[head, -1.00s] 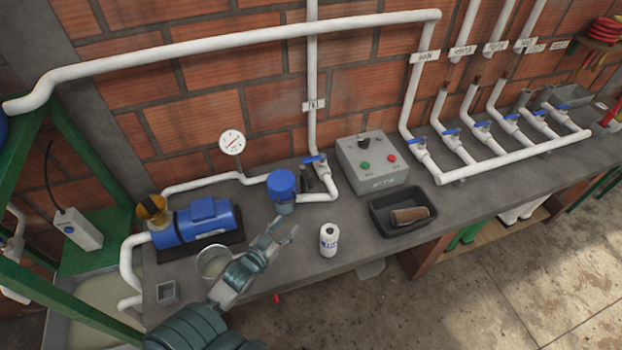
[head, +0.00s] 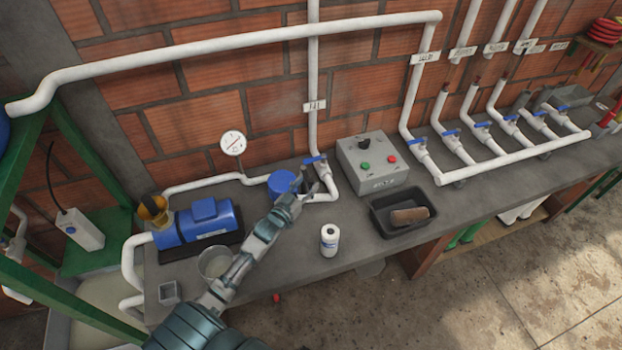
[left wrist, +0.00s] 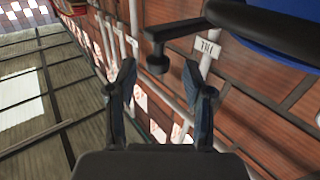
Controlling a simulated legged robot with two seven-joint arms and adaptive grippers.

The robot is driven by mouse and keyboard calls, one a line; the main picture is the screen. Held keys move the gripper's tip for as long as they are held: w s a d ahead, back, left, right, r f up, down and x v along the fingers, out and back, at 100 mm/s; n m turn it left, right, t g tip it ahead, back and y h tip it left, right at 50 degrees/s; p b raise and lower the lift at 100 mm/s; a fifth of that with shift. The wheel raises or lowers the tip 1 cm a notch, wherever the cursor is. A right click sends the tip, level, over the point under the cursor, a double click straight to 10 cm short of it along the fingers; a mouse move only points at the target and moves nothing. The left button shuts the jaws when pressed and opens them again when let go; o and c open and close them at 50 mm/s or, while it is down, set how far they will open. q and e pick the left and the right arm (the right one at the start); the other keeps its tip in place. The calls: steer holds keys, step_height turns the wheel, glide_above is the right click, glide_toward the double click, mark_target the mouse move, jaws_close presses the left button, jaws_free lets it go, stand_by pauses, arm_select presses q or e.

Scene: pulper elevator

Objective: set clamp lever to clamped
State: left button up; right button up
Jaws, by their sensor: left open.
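My left gripper (head: 309,186) is at the right side of the blue-capped canister (head: 283,183) on the bench. In the left wrist view its two fingers (left wrist: 162,85) are spread apart with nothing between them. A dark lever with a round knob (left wrist: 157,63), which looks like the clamp lever, extends from beside the blue cap (left wrist: 285,25). Its knob appears just beyond the fingertips, between them in the picture; I cannot tell whether they touch. In the head view my gripper largely hides the lever. My right gripper is not in view.
A blue-handled valve (head: 316,161) and white pipe stand close behind and right of my gripper. A blue pump (head: 203,224), a white bottle (head: 330,241), a grey control box (head: 370,165) and a black tray (head: 385,222) are on the bench.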

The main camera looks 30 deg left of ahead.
mark_target(309, 183)
arm_select(q)
steer(key=shift+w+a, duration=0.1)
steer(key=shift+w, duration=1.1)
steer(key=shift+w+d, duration=0.3)
steer(key=shift+w, duration=0.1)
steer(key=c, duration=0.5)
steer(key=shift+s+a, duration=0.1)
jaws_close()
